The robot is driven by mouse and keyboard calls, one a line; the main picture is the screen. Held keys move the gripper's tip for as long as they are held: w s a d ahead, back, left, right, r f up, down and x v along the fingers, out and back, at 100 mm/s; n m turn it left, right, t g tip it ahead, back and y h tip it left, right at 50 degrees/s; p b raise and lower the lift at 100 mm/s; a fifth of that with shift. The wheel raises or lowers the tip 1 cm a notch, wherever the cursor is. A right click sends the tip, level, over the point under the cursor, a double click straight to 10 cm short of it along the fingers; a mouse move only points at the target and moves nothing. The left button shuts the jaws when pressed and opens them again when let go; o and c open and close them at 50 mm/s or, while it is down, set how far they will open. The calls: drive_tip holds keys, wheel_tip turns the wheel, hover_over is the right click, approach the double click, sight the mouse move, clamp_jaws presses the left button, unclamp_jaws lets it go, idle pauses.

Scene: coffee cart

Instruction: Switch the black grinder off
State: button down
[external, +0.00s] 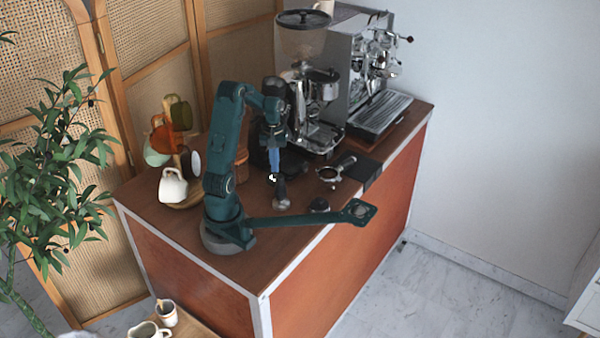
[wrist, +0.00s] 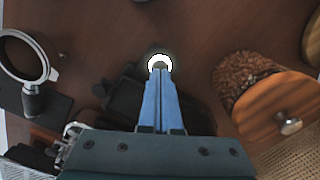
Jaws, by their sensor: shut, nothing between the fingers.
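The black grinder (external: 257,152) stands on the counter behind my arm, which hides much of it in the external view. In the wrist view its dark body (wrist: 125,98) shows beside and behind my blue fingers. A glowing white ring (wrist: 159,61) is right at my fingertips in the wrist view; a small white spot shows there in the external view. My gripper (external: 273,173) is shut and empty, pointing down in front of the grinder. It also shows in the wrist view (wrist: 161,76). I cannot tell whether the fingertips touch the ring.
A chrome grinder (external: 318,88) and espresso machine (external: 372,75) stand to the right. A portafilter (external: 335,171) and a tamper (external: 282,194) lie near my gripper. A wooden-lidded bean jar (wrist: 262,88) is close by. Cups (external: 173,186) stand left of my arm.

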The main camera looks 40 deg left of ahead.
sight(274, 175)
drive_tip(key=shift+f, duration=1)
idle(1.2)
drive_tip(key=shift+r, duration=2.8)
